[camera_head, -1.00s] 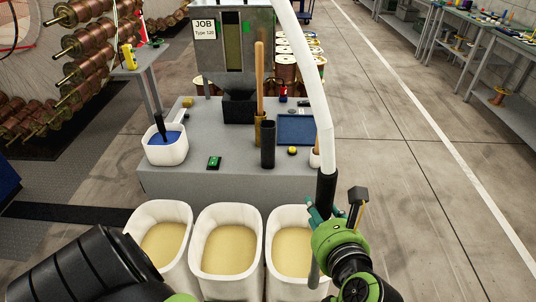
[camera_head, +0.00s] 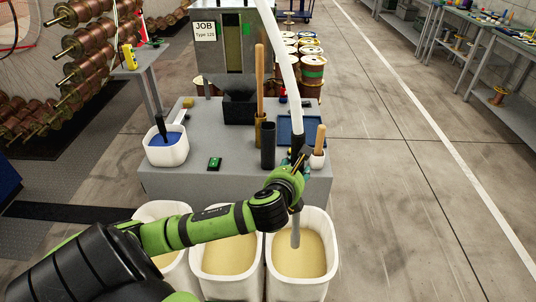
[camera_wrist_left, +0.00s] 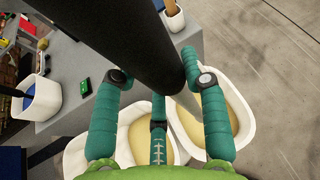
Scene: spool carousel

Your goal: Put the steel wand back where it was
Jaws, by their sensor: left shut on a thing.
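The steel wand has a black grip (camera_head: 297,125) and a grey steel tube (camera_head: 295,232) hanging down over the right-hand white bin (camera_head: 328,262). A thick white hose (camera_head: 284,45) rises from its top. My left gripper (camera_head: 296,178) is shut on the wand below the hose, above the bins. In the left wrist view the black grip (camera_wrist_left: 135,45) runs between the teal fingers, and the steel tube (camera_wrist_left: 190,68) shows beyond it. Whether the tube's tip touches the bin's contents I cannot tell. My right gripper is not in view.
On the grey bench (camera_head: 185,183) stand an empty-looking black cylinder (camera_head: 268,160), a brass holder (camera_head: 260,132) with a wooden handle, a white cup (camera_head: 317,161) with a wooden handle, and a white tub (camera_head: 166,156) of blue material. Two more bins stand left. Floor at right is clear.

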